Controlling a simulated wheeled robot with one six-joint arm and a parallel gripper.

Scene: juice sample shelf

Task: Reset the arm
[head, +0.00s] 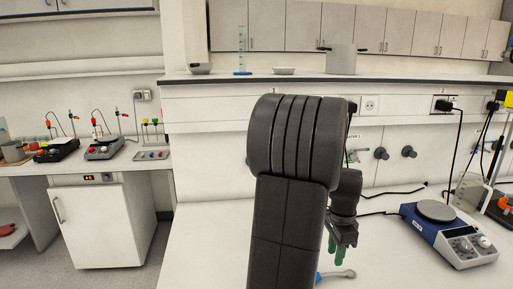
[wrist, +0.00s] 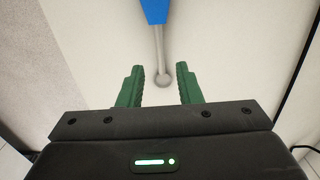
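In the head view my gripper (head: 338,246) hangs low over the white bench, partly hidden behind my dark arm. I cannot tell the exact gap between the fingers and the tool.
A blue hotplate stirrer (head: 449,233) stands on the bench to the right, with cables behind it. A shelf (head: 230,80) along the wall holds a blue-based cylinder (head: 242,52), a dish (head: 284,70) and a pot (head: 340,58). Another bench with equipment (head: 104,147) is at left.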

